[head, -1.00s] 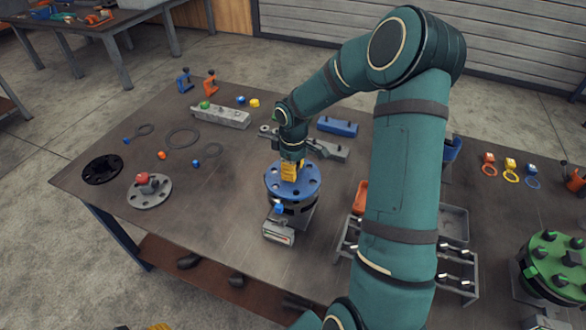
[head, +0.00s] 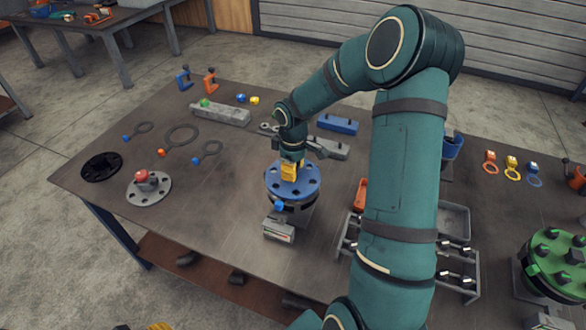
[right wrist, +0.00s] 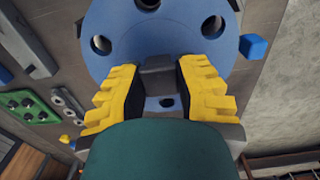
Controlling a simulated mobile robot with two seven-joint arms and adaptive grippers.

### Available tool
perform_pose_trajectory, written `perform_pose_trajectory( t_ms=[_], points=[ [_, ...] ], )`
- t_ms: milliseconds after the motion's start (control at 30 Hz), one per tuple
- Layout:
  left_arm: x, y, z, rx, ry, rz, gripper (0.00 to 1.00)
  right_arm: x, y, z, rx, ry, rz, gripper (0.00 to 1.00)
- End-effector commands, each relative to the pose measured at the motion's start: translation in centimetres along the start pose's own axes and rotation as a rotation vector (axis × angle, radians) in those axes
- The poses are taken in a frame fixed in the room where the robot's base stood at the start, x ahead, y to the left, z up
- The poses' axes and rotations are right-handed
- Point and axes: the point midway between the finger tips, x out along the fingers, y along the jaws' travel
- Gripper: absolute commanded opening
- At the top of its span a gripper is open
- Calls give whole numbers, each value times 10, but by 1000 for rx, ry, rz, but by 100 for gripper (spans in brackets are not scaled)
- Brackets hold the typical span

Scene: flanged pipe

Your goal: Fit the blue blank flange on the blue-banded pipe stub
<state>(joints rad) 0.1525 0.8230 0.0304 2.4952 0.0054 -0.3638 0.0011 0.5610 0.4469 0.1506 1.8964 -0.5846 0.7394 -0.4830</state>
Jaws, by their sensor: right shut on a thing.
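The blue blank flange (head: 306,184) is a round disc with bolt holes. It lies over the top of the dark pipe stub (head: 296,207) on the table. I cannot tell whether it touches the stub all round. My right gripper (head: 289,171) points down at it, its yellow fingers shut on the flange's grey central block (right wrist: 157,76). The right wrist view shows the blue disc (right wrist: 130,60) around this block, with open holes. A blue cube (head: 279,206) shows at the stub's front, above a grey labelled block (head: 278,230). Of my left gripper, at most a yellow sliver shows at the bottom edge.
A grey flange with a red knob (head: 149,188) and a black ring (head: 102,167) lie at left. Several gaskets, including a large one (head: 181,137), lie behind them. A grey rack (head: 455,222) stands at right, with a green flange (head: 558,262) beyond. Bare table lies front left.

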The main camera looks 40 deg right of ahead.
Motion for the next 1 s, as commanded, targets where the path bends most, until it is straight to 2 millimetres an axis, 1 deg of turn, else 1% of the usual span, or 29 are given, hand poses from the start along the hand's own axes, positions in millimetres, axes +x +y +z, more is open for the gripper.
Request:
perform_pose_trajectory(
  t_ms=[167, 500, 900, 933, 967, 1000],
  points=[
    [1, 0, 0, 0, 0, 0, 40, 0, 0, 0, 0, 1, 1, 0],
    [6, -2, 1, 0, 0, 0, 40, 8, 0, 0, 0, 1, 1, 0],
    [6, -2, 1, 0, 0, 0, 40, 8, 0, 0, 0, 1, 1, 0],
    [6, -2, 1, 0, 0, 0, 40, 8, 0, 0, 0, 1, 1, 40],
    [6, -2, 1, 0, 0, 0, 40, 8, 0, 0, 0, 1, 1, 51],
    [6, -2, 1, 0, 0, 0, 40, 8, 0, 0, 0, 1, 1, 60]
  ],
)
